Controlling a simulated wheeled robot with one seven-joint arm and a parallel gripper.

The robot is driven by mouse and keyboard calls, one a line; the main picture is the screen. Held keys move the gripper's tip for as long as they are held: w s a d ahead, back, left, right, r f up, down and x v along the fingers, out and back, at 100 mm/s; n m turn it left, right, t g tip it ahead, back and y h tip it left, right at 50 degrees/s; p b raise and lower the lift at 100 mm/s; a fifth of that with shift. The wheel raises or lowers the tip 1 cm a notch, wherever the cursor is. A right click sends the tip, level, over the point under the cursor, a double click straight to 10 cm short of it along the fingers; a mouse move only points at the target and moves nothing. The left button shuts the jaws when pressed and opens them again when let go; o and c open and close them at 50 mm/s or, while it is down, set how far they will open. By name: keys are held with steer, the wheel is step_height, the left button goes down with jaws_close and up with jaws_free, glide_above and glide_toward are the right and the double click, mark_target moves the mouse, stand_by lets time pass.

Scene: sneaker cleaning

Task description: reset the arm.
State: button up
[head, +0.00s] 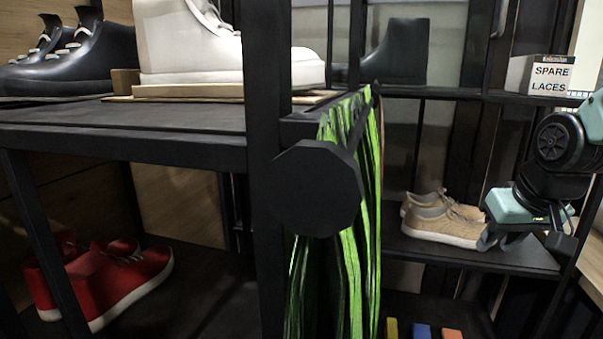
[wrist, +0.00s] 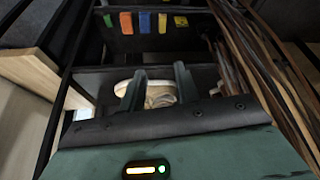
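My gripper (head: 522,238) is at the right of the head view, beside the toe-to-heel line of a pair of tan sneakers (head: 440,222) on a dark shelf. In the wrist view my gripper (wrist: 157,88) shows two green fingers spread well apart, so it is open. A tan shoe with a pale sole (wrist: 160,96) shows between and beyond the fingers. I cannot tell whether a finger touches it. Nothing is visibly held.
A black post and rack with hanging green laces (head: 350,240) stand mid-view. A "SPARE LACES" box (head: 551,75) sits on the upper right shelf. Red shoes (head: 110,275), a white high-top (head: 215,50) and dark boots (head: 75,60) are left. Coloured blocks (wrist: 145,22) lie beyond the gripper.

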steer(key=s+f+g, duration=0.2)
steer(key=s+f, duration=0.7)
steer(key=s+a+r+n+g, duration=0.1)
steer(key=s+a+n, duration=0.3)
steer(key=a, duration=0.5)
steer(key=s+a+r+n+g, duration=0.1)
steer(key=s+a+n, duration=0.3)
steer(key=s+a, duration=0.5)
steer(key=shift+a+r+g+y, duration=0.15)
steer(key=shift+a+g+y, duration=0.2)
steer(key=shift+a, duration=0.25)
